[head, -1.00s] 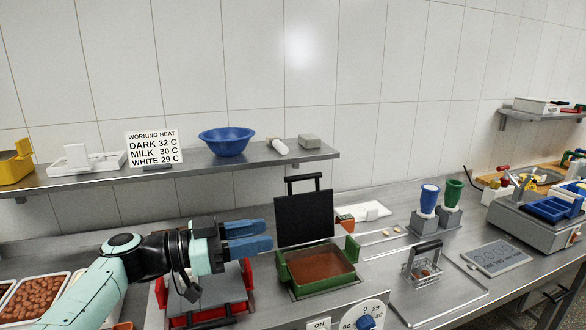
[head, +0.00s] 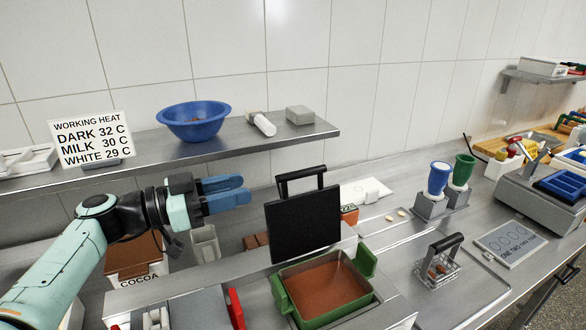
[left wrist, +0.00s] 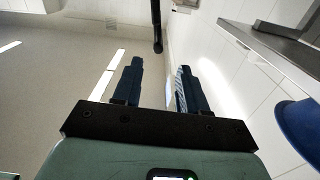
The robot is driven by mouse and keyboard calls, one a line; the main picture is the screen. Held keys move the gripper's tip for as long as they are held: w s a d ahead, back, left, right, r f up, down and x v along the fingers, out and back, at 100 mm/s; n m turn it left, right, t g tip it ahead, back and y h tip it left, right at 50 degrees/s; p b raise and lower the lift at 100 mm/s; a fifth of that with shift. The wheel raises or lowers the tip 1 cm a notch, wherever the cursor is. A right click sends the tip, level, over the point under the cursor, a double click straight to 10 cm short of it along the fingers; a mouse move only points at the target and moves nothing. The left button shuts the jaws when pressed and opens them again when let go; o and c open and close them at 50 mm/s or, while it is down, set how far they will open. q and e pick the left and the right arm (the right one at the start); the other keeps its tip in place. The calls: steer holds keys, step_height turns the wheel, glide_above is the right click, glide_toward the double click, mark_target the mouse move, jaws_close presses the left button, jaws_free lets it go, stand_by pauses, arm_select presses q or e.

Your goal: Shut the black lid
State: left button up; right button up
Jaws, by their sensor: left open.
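The black lid (head: 303,225) stands upright, hinged open at the back edge of a green-ended tank (head: 325,287) filled with brown liquid. A black bar handle (head: 301,181) is on the lid's top edge. My left gripper (head: 236,191) is open and empty, to the left of the lid and about level with its handle, not touching it. In the left wrist view its two blue fingers (left wrist: 159,88) are apart with nothing between them. My right gripper is not in view.
A steel shelf (head: 230,148) holds a blue bowl (head: 194,120), a heat sign (head: 91,139) and a grey block (head: 300,115). A cocoa bin (head: 135,262) stands below my left arm.

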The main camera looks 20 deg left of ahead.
mark_target(297, 175)
arm_select(q)
steer(key=p+x, duration=0.2)
steer(key=x, duration=1)
steer(key=shift+w+d+p, duration=0.2)
steer(key=shift+d+p, duration=0.2)
jaws_close()
